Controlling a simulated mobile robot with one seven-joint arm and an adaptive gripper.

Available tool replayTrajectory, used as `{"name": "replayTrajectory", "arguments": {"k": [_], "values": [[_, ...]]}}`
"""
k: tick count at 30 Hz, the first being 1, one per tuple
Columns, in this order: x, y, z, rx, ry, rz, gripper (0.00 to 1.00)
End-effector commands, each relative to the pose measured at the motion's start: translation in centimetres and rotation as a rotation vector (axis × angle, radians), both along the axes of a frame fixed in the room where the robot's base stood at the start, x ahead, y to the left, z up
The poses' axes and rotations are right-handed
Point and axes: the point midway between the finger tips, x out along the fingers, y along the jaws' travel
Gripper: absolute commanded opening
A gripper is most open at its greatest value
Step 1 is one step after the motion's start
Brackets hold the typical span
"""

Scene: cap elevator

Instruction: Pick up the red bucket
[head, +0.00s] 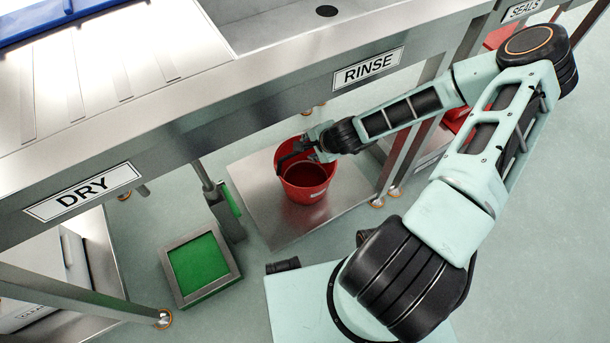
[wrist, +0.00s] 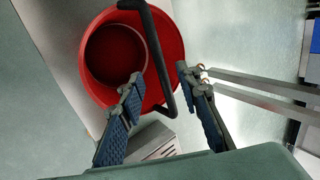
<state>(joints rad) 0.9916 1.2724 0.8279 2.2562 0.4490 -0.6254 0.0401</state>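The red bucket (head: 307,185) stands upright on a low metal platform under the RINSE counter. Its inside looks empty. In the wrist view the bucket (wrist: 88,60) fills the upper left, with its black handle (wrist: 165,70) crossing in front of the opening. My gripper (head: 308,150) is at the bucket's rim in the head view and hides part of it. In the wrist view my gripper (wrist: 160,78) is open, one finger on each side of the handle's bar. I cannot tell whether either finger touches it.
The RINSE counter (head: 300,85) overhangs the platform (head: 255,205). A green-topped pedal (head: 198,263) stands left of it. Metal table legs (head: 408,155) and red items under the counter (head: 458,117) are to the right. Open floor (head: 135,225) lies left of the pedal.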

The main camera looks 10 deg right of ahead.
Motion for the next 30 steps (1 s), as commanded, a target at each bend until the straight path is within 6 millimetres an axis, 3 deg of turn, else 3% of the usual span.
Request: {"name": "replayTrajectory", "arguments": {"k": [12, 21, 30], "values": [[2.7, 0.5, -4.3, 0.001, 0.0, 0.001, 0.31], [3.0, 0.5, -4.5, -0.002, -0.001, 0.002, 0.31], [3.0, 0.5, -4.5, -0.001, 0.0, 0.002, 0.0]]}}
